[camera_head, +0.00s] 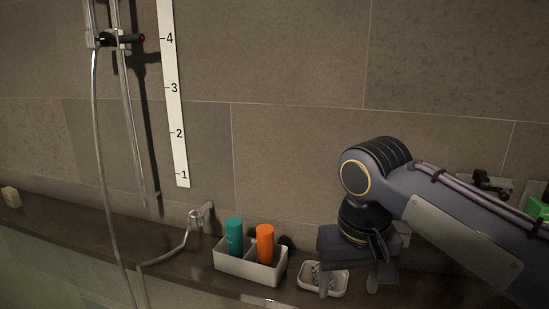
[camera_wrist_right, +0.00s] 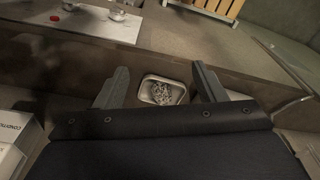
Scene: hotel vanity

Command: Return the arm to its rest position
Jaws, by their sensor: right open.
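My right arm comes in from the right in the head view, bent down over the dark ledge (camera_head: 110,228). My right gripper (camera_head: 348,286) points down, with its fingers apart and nothing between them. It is above or beside a small pale dish (camera_head: 343,274) holding a grey, lumpy item. In the right wrist view, the open gripper (camera_wrist_right: 161,90) frames the same dish (camera_wrist_right: 145,92) with the patterned grey item (camera_wrist_right: 162,92) inside it. Whether the fingertips touch the dish cannot be told. My left gripper is not in view.
A white caddy (camera_head: 248,267) with a teal bottle (camera_head: 234,237) and an orange bottle (camera_head: 265,244) stands left of the dish. A shower hose (camera_head: 97,130) hangs at left. A small pale block (camera_head: 11,197) sits at far left. The tiled wall is close behind.

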